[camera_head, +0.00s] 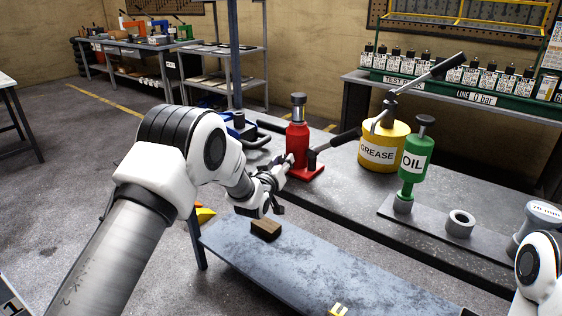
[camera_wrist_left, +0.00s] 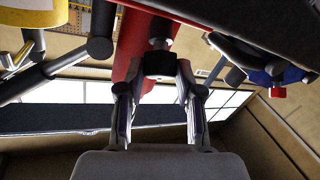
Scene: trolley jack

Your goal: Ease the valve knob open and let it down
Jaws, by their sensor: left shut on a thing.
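The red jack (camera_head: 297,145) stands upright on its red base at the edge of the grey bench, with a dark lever (camera_head: 340,138) out to its right. My left gripper (camera_head: 284,170) reaches its lower front side. In the left wrist view, the fingers of my left gripper (camera_wrist_left: 161,75) are closed around a small black valve knob (camera_wrist_left: 160,64) on the red jack body (camera_wrist_left: 132,48). The knob is hidden by the fingers in the head view. My right gripper is out of view; only part of my right arm shows at the lower right.
A yellow grease can (camera_head: 381,152) and a green oil bottle (camera_head: 413,163) stand right of the jack. Blue equipment (camera_head: 240,128) is on its left. A brown block (camera_head: 265,229) lies on the lower grey table (camera_head: 300,268) in front, mostly clear.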

